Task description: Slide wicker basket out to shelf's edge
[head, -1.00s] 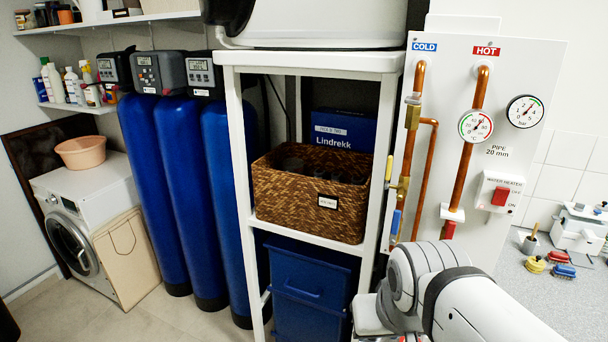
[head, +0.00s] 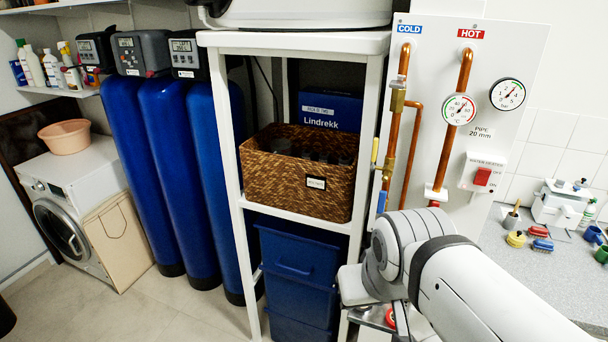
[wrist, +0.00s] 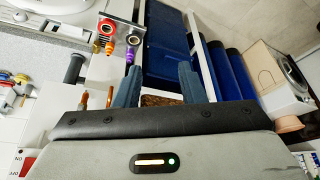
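The brown wicker basket (head: 275,185) stands upright on the middle board of the white shelf rack (head: 291,213), with a small white label on its front and dark bottles or jars inside. In the wrist view a small strip of brown wicker (wrist: 160,100) shows between my gripper's fingers, low in the picture. My gripper (wrist: 158,76) is open and empty, its two blue-grey fingers well apart. The gripper itself is hidden behind my arm in the head view. I cannot tell how far it is from the basket.
A blue Lindrekk box (head: 330,110) stands behind the basket. Blue filter vessels (head: 167,180) stand left of the rack. The pipe panel (head: 440,150) with copper pipes and a yellow-handled valve is close on the right.

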